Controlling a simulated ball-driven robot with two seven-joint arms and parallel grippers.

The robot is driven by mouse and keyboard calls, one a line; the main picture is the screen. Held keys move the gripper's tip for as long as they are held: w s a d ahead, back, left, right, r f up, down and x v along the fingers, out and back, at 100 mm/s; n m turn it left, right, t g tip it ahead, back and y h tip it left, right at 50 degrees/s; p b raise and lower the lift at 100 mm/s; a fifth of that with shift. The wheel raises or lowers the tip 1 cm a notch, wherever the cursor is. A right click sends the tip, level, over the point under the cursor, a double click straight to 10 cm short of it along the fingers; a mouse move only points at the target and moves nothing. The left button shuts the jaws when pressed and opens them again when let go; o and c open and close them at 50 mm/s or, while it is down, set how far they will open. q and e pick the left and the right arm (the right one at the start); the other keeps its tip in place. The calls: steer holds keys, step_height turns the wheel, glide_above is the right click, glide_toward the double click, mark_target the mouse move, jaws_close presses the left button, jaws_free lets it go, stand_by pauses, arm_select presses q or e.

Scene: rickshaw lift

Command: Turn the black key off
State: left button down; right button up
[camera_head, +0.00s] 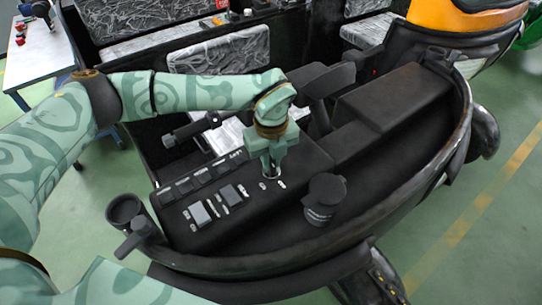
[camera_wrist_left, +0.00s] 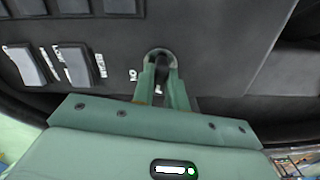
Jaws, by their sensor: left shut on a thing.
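My left gripper (camera_head: 271,174) reaches down onto the black dashboard (camera_head: 290,205) in the head view. In the left wrist view, my left gripper (camera_wrist_left: 162,80) has its two green fingers shut on the black key (camera_wrist_left: 161,62), which sits in a round metal-rimmed lock on the panel. The fingers hide most of the key, so its exact angle is hard to tell. White lettering lies beside the lock. My right gripper is not in view.
Rocker switches (camera_head: 199,214) sit left of the lock, with a row of labelled buttons behind them. A black cup-like cylinder (camera_head: 325,193) stands to the right. A round holder (camera_head: 124,209) is at the left dashboard edge. A worktable (camera_head: 38,50) stands far left.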

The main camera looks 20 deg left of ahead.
mark_target(271, 161)
arm_select(q)
steer(key=shift+r+n, duration=0.1)
steer(key=shift+n, duration=0.9)
steer(key=shift+p, duration=0.3)
steer(key=c, duration=1.4)
jaws_free()
step_height(271, 161, up, 16)
